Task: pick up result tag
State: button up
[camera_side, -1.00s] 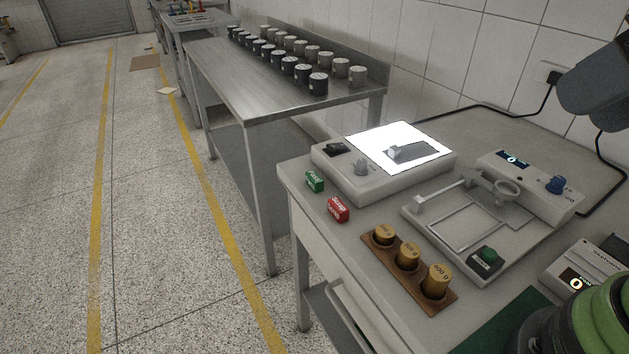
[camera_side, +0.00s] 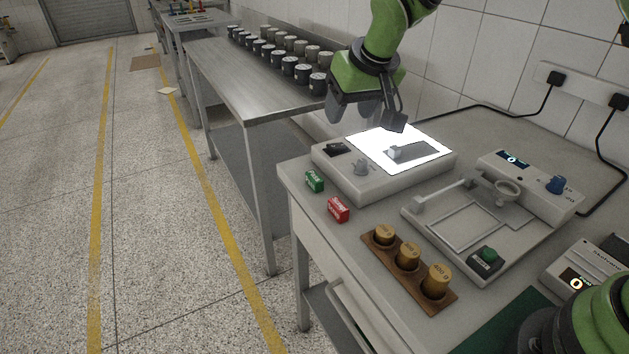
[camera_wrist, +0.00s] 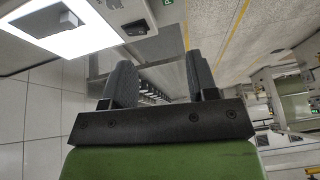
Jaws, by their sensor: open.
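Two result tags stand near the table's left edge in the side view: a green one (camera_side: 314,181) lettered like "Pass", and a red one (camera_side: 338,209) lettered "Scrap". A small green patch, likely the green tag (camera_wrist: 166,2), shows at the top edge of the wrist view. My gripper (camera_side: 355,112) hangs above and behind the light box's left back part, well away from both tags. Its two dark fingers are apart with nothing between them, as the wrist view (camera_wrist: 160,72) also shows.
A lit light box (camera_side: 440,157) carries a grey piece. A tester with a frame (camera_side: 410,222) stands to its right. A wooden holder (camera_side: 448,301) with several brass weights is in front. A steel bench (camera_side: 215,75) with rows of cans stands behind left.

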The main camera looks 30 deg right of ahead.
jog(key=n, duration=0.1)
send_over(319, 181)
jog(key=s, duration=0.2)
jog(key=shift+g, duration=0.3)
notch_tip(319, 181, down, 13)
jog(key=shift+f, duration=0.15)
jog(key=x, duration=0.4)
jog(key=shift+s+d+f, duration=0.1)
jog(key=shift+s+f, duration=0.05)
jog(key=shift+f, duration=0.1)
jog(key=shift+x, duration=0.8)
grip_shut()
